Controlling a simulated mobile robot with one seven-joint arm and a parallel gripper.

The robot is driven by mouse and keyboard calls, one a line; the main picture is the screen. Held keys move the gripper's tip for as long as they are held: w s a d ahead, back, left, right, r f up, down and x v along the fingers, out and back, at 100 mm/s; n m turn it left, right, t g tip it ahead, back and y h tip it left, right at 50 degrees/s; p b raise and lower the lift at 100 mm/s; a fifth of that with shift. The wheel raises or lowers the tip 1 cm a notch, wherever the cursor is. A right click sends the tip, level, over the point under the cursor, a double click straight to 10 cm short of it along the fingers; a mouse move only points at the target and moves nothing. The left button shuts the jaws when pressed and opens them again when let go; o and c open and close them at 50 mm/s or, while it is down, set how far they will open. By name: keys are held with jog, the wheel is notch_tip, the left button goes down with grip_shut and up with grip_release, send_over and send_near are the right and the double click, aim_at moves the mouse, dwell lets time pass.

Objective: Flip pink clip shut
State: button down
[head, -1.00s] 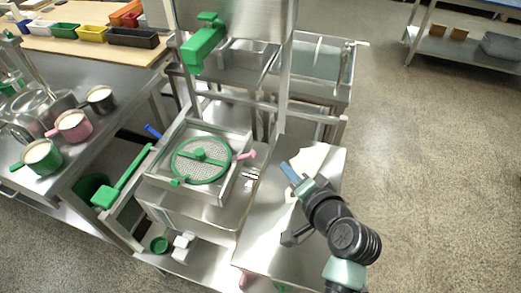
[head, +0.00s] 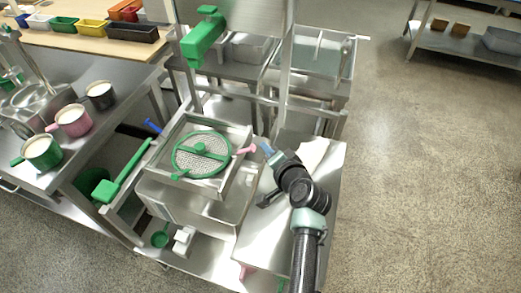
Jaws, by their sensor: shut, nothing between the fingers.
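The pink clip (head: 246,150) sticks out from the right side of the square metal frame that holds the round green-rimmed sieve (head: 201,153). It points outward to the right and slightly up. My gripper (head: 266,148) is shut and empty, with its blue-grey tip just right of the clip's outer end. I cannot tell whether they touch. A blue clip (head: 152,126) sticks out at the frame's upper left, and a green clip (head: 181,174) sits at its front edge.
A green-handled tool (head: 121,172) lies left of the frame. Pink, green and dark pots stand on the left table (head: 75,155). A bare steel surface (head: 270,235) lies under my arm.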

aim_at(244, 152)
jog(key=shift+w+a+f, duration=0.25)
jog(key=shift+a+f, duration=0.4)
jog(key=shift+a, duration=0.25)
jog(key=a+f+b, duration=0.1)
jog(key=a, duration=0.1)
jog(key=w+a+f+b, duration=0.1)
jog(key=f, duration=0.1)
jog(key=shift+w+a+b, duration=0.1)
jog(key=shift+a+b, duration=0.2)
jog(key=shift+a, duration=0.1)
